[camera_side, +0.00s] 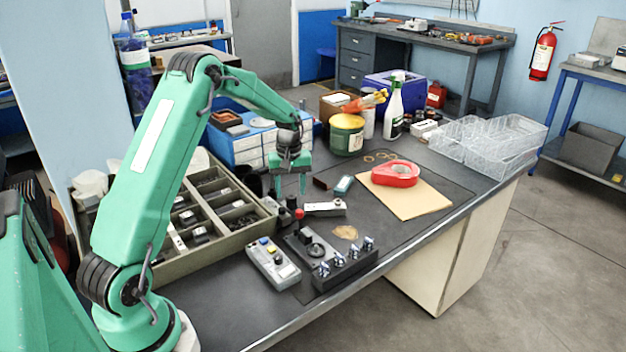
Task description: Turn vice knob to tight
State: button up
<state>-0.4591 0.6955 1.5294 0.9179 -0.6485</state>
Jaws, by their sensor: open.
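My gripper (290,192) points down with its two green fingers apart and nothing between them. It hangs over the bench near the front right edge of the sectioned tray. Just below it in the picture are small dark and red knob-like parts (299,214). My gripper is apart from this block. I cannot tell which part is the vice knob or how it is set.
A grey control box (272,263) lies left of the block. The sectioned tray (252,238) fills the left. A red tape dispenser (395,174) lies on a tan pad (410,203); a green tin (346,134) and clear bins (487,140) stand behind. The mat's right front is clear.

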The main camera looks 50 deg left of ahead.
jog(key=shift+f, duration=0.55)
jog(key=c, duration=0.9)
jog(key=shift+c, duration=0.3)
jog(key=shift+m, duration=0.3)
jog(key=o, duration=1)
jog(key=shift+c, duration=0.2)
